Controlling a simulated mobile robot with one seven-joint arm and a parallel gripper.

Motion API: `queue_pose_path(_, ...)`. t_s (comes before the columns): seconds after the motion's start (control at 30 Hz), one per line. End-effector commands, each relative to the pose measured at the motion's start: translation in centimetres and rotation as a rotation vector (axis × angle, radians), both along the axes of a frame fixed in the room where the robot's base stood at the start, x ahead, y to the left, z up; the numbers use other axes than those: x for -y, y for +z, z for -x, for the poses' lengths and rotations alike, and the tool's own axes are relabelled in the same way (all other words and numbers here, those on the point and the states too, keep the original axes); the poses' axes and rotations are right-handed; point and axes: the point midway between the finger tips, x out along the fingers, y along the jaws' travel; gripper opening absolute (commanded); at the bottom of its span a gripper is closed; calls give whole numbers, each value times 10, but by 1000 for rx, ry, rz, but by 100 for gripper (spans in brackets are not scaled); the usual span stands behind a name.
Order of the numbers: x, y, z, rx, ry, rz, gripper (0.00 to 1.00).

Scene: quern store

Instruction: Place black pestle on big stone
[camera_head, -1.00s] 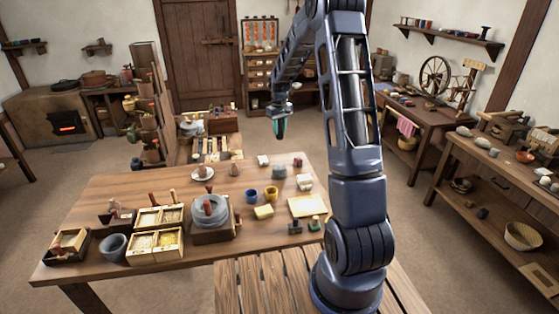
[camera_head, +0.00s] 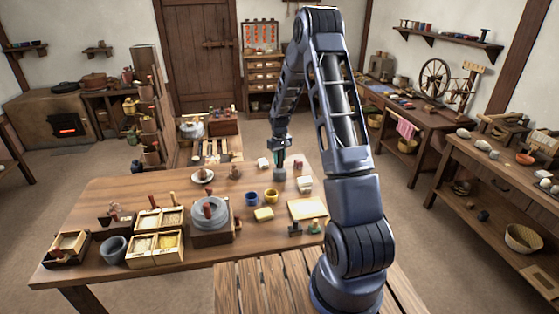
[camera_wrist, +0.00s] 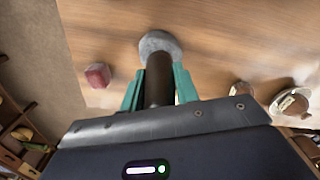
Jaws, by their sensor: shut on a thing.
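My gripper (camera_head: 279,146) is over the far right part of the table and points down. In the wrist view its teal fingers (camera_wrist: 158,92) are shut on the black pestle (camera_wrist: 158,78), a dark upright cylinder. The big stone (camera_head: 279,174) is a grey rounded block on the table, directly below my gripper. In the wrist view the stone (camera_wrist: 157,41) shows behind the lower end of the pestle. The pestle's tip is at or just above the stone; I cannot tell whether they touch.
A saucer (camera_head: 203,176) and the quern (camera_head: 209,213) stand to the left.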

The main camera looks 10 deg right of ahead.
Motion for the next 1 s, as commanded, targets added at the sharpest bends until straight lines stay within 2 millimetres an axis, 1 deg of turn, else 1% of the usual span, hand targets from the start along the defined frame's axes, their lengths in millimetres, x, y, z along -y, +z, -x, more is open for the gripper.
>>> queue_pose_path(0.03, 0, -6, 1, -2, 0, 0, 8)
queue_pose_path(0.1, 0, -10, 0, 0, 0, 0, 8)
queue_pose_path(0.47, 0, -12, 0, 0, 0, 0, 8)
queue_pose_path(0.5, 0, -12, 0, 1, 0, 0, 38)
queue_pose_path(0.57, 0, -12, 0, 0, 0, 0, 50)
queue_pose_path(0.6, 0, -12, 0, 0, 0, 0, 52)
queue_pose_path(0.87, 0, -11, 0, 0, 0, 0, 52)
queue_pose_path(1.0, 0, -3, 0, 1, 0, 0, 52)
